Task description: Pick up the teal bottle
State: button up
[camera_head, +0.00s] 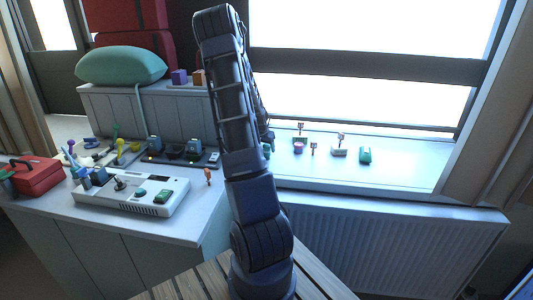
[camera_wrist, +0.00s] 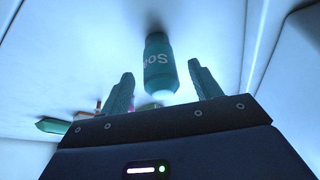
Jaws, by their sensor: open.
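The teal bottle (camera_wrist: 158,62) shows in the wrist view with pale lettering on its side. It appears between the two fingers of my gripper (camera_wrist: 161,70), which are spread with space on both sides of it. I see no finger touching it, and cannot tell how deep between them it is. In the head view a small teal patch, likely the bottle (camera_head: 267,151), shows on the windowsill just right of my arm, which hides most of it. My gripper is largely hidden behind my arm there.
On the white windowsill (camera_head: 405,175), a pink cup (camera_head: 299,147), a white item (camera_head: 339,151) and a green item (camera_head: 365,155) stand to the right. A counter at left holds a white device (camera_head: 130,193) and a red toolbox (camera_head: 38,177). A radiator (camera_head: 390,240) is below the sill.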

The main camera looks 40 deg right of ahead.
aim_at(267, 151)
jog(key=x, duration=0.4)
jog(key=shift+w+d+f, duration=0.1)
jog(key=shift+f, duration=0.1)
jog(key=c, duration=1.1)
